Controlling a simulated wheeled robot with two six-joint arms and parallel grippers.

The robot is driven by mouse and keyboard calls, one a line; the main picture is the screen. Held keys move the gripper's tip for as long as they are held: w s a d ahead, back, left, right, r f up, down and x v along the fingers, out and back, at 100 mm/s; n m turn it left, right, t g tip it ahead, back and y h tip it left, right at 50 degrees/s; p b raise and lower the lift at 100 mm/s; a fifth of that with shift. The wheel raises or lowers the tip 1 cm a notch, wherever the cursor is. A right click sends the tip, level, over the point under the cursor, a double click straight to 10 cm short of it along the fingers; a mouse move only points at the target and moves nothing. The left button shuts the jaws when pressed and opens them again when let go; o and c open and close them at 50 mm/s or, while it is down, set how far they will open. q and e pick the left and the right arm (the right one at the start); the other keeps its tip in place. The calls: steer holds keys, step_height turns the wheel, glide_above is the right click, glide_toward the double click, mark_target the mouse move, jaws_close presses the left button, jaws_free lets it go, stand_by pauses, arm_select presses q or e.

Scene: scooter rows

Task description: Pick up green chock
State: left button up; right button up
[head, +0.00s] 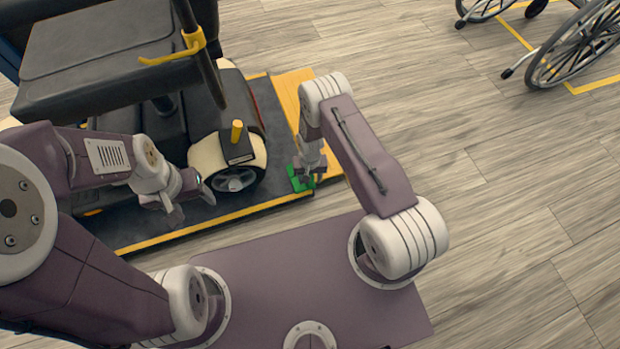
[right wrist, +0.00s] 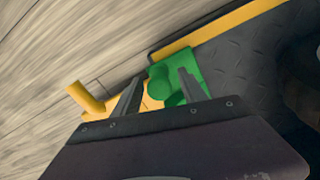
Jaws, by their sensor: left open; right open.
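The green chock (head: 299,180) sits at the front right corner of the dark platform, in front of the scooter's wheel. In the right wrist view the green chock (right wrist: 181,80) lies just beyond and partly between the fingers. My right gripper (head: 308,178) points down at the chock and hides part of it. In the right wrist view my right gripper (right wrist: 158,88) has its two fingers apart; whether they touch the chock I cannot tell. My left gripper (head: 190,205) is open and empty over the platform's front left part.
A scooter (head: 230,140) with a dark seat stands on the dark platform (head: 200,225), which has yellow edges. A yellow ramp (head: 290,90) is on its right side. A yellow post (right wrist: 86,97) shows in the right wrist view. Wheelchairs (head: 580,45) stand at the back right. The wooden floor between is clear.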

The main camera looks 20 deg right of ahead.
step_height(320, 180, up, 8)
steer(key=p, duration=0.4)
steer(key=shift+f+p, duration=0.15)
steer(key=shift+p, duration=0.2)
steer(key=shift+f, duration=0.1)
